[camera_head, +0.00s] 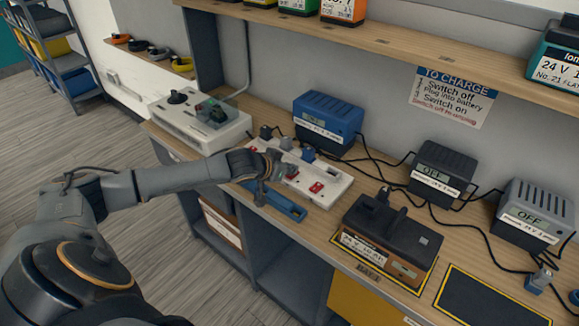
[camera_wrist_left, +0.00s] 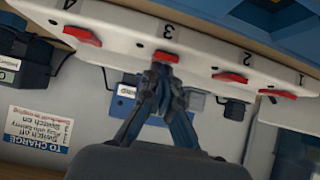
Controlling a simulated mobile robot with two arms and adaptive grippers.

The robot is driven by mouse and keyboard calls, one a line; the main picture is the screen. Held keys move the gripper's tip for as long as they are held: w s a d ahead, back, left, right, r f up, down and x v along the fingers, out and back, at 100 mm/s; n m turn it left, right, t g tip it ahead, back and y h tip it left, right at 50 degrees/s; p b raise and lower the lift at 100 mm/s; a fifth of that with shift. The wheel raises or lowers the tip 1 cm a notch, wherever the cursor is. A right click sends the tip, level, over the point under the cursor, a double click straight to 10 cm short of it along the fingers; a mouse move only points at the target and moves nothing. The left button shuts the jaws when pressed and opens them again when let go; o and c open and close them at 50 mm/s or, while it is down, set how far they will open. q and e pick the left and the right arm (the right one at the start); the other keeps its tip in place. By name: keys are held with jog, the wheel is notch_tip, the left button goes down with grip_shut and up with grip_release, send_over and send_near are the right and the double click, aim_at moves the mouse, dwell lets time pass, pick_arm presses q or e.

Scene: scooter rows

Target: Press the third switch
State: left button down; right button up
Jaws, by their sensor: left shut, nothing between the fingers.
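A white power strip (camera_head: 334,184) with red switches lies on the wooden bench. In the left wrist view the strip (camera_wrist_left: 206,52) appears upside down, with red switches numbered 1 to 4. The third switch (camera_wrist_left: 166,57) is beside the number 3, at the gripper's tips. My left gripper (camera_wrist_left: 160,74) is shut and empty, its fingertips right at that switch; I cannot tell whether they touch it. In the head view the left gripper (camera_head: 266,178) is over the strip's front side and hides some switches. My right gripper is not in view.
A blue charger (camera_head: 328,115) stands behind the strip, and a blue bar-like object (camera_head: 284,207) lies in front. A white control box (camera_head: 184,124) is left.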

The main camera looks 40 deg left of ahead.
pick_arm(q)
jog(key=shift+w, duration=0.1)
jog(key=shift+w+r, duration=0.2)
jog(key=shift+w, duration=0.15)
jog(key=shift+w+p, duration=0.35)
jog(key=shift+p, duration=0.05)
jog(key=shift+r, duration=0.1)
